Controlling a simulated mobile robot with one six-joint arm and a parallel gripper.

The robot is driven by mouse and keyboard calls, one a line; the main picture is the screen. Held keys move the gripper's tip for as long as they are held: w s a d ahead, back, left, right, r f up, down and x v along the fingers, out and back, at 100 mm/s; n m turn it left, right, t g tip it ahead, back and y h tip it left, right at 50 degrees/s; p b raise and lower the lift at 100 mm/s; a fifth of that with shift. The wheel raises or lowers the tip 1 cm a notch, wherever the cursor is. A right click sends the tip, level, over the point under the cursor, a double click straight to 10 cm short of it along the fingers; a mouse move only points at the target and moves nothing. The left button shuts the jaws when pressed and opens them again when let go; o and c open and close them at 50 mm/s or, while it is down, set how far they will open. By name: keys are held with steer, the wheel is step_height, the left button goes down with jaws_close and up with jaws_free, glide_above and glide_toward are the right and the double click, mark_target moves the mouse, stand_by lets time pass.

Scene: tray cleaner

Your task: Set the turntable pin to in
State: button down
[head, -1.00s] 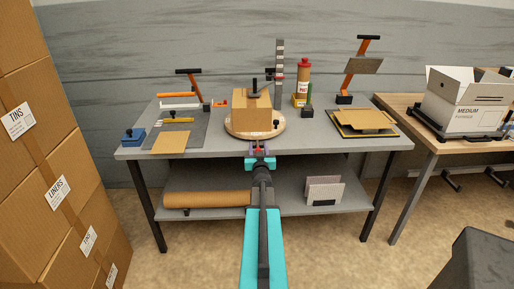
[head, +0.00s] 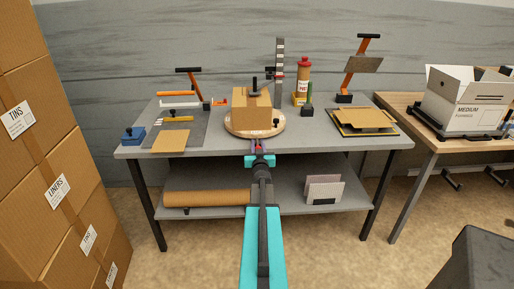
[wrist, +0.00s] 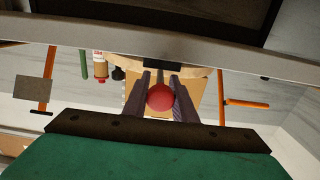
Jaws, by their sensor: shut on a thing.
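The round wooden turntable (head: 236,130) lies at the front middle of the grey table, with a cardboard box (head: 250,112) on it. A red ball knob (wrist: 160,97), which looks like the turntable pin's knob, sits between my gripper's fingers in the wrist view. My gripper (head: 258,147) is at the table's front edge, just in front of the turntable, and is shut on the knob. The pin's shaft is hidden behind the knob and fingers, so I cannot tell how far in it is.
A blue block (head: 133,136) and a grey mat (head: 190,135) with a cardboard sheet lie at the left. A red-capped bottle (head: 304,80) stands behind right. A black-and-yellow tray (head: 352,133) with cardboard lies right. A lower shelf (head: 275,200) runs beneath the table.

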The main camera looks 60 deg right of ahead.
steer(key=shift+b+x, duration=0.35)
steer(key=shift+x, duration=0.75)
steer(key=shift+s+d+r, duration=0.1)
steer(key=shift+r, duration=0.05)
steer(key=c, duration=1.7)
jaws_free()
steer(key=shift+o, duration=0.9)
steer(key=shift+d, duration=0.15)
steer(key=shift+a, duration=0.25)
